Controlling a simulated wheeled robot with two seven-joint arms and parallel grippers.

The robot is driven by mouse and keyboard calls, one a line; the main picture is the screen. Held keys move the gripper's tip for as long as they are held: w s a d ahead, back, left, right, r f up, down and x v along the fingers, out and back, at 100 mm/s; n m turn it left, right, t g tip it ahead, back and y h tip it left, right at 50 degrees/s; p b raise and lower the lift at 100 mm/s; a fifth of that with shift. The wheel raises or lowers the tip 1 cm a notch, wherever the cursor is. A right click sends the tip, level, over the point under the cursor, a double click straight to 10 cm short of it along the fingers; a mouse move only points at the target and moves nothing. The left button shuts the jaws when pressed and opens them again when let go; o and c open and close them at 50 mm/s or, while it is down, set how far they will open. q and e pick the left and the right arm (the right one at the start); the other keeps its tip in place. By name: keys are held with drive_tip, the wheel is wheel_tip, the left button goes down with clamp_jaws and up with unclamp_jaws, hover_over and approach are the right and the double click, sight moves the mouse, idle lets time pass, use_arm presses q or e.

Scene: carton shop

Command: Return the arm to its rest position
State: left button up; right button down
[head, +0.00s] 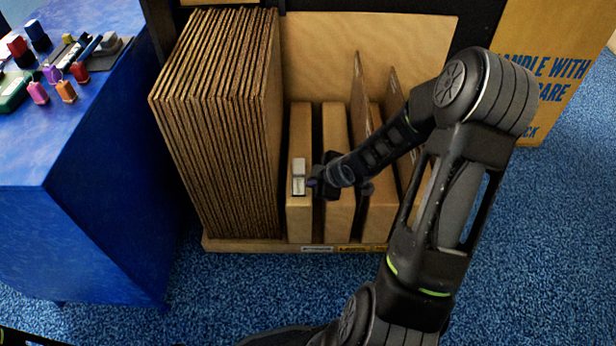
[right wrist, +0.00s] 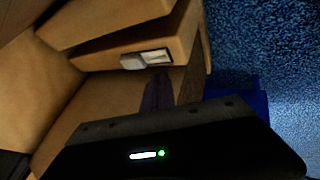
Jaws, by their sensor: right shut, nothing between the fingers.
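My right arm reaches in from the lower right of the head view. My right gripper (head: 314,183) is at the front of the wooden rack, beside the small label holder on a divider (head: 301,215). Its fingers are shut with nothing between them. In the right wrist view the shut fingers (right wrist: 158,92) point toward the divider with the pale label (right wrist: 150,58). I cannot tell whether they touch it. My left gripper does not show; only a dark part of mine lies at the bottom left edge.
A stack of cardboard sheets (head: 215,120) stands upright in the rack's left side. The rack's front edge (head: 240,244) sits on blue carpet (head: 230,300). A blue table (head: 90,130) with stamps and small tools stands left. A printed carton (head: 545,70) stands behind right.

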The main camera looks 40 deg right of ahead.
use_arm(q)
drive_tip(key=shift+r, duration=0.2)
use_arm(e)
drive_tip(key=shift+s+r, duration=0.2)
drive_tip(key=shift+s, duration=0.05)
idle(0.3)
